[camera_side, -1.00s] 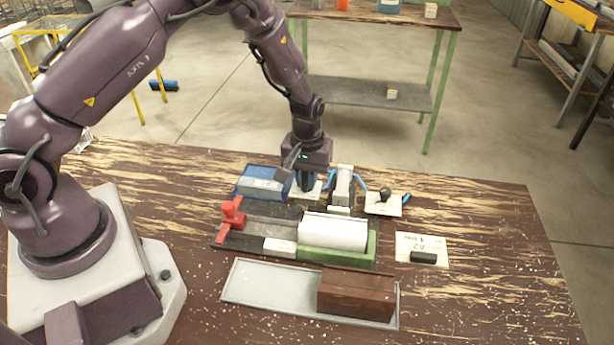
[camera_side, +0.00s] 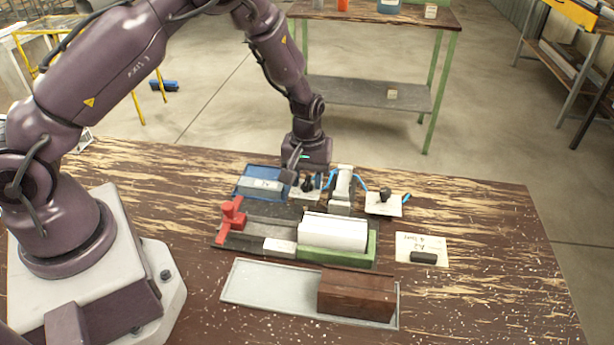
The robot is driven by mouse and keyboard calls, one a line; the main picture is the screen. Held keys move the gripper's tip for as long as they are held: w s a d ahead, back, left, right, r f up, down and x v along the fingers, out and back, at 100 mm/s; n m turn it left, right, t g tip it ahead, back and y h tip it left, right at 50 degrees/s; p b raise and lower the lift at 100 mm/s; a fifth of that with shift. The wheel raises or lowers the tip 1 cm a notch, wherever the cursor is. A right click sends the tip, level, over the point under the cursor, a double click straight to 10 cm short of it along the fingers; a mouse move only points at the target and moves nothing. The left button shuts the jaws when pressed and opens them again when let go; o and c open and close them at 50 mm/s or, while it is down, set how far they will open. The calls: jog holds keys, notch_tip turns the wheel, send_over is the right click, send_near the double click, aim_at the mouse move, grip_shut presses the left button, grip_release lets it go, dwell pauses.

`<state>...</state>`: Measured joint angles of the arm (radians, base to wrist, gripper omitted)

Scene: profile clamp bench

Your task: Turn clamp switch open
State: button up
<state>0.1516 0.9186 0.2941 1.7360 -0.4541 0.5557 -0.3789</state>
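My gripper (camera_side: 307,178) points down just above a white switch plate (camera_side: 301,195) behind the fixture. A dark switch knob (camera_side: 308,186) shows on this plate between the fingertips, which look apart. The fingers are small and partly hidden, and I cannot tell whether they touch the knob. A grey-white clamp (camera_side: 341,190) stands right of it, behind the white profile (camera_side: 332,232). A second white plate with a dark round-topped switch (camera_side: 385,194) lies right of the clamp. Blue hoses run from the clamp toward both plates.
A blue tray (camera_side: 245,193) sits left of my gripper. A metal tray (camera_side: 265,288) with a brown block (camera_side: 356,295) is in front. A label card (camera_side: 436,242) lies right, where the table is mostly clear.

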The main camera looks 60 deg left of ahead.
aim_at(307, 181)
jog(key=shift+r, duration=0.1)
notch_tip(307, 181, up, 13)
dwell(0.5)
jog(key=s+d+r+m+t, duration=0.1)
jog(key=s+r+m, duration=0.3)
jog(key=s+r, duration=0.5)
jog(key=s+d+r+m+t, duration=0.2)
jog(key=s+r+m+t, duration=0.2)
jog(key=s+r, duration=0.5)
jog(key=s+m, duration=0.1)
jog(key=s, duration=0.3)
jog(key=shift+s+t, duration=0.25)
jog(key=shift+t, duration=0.05)
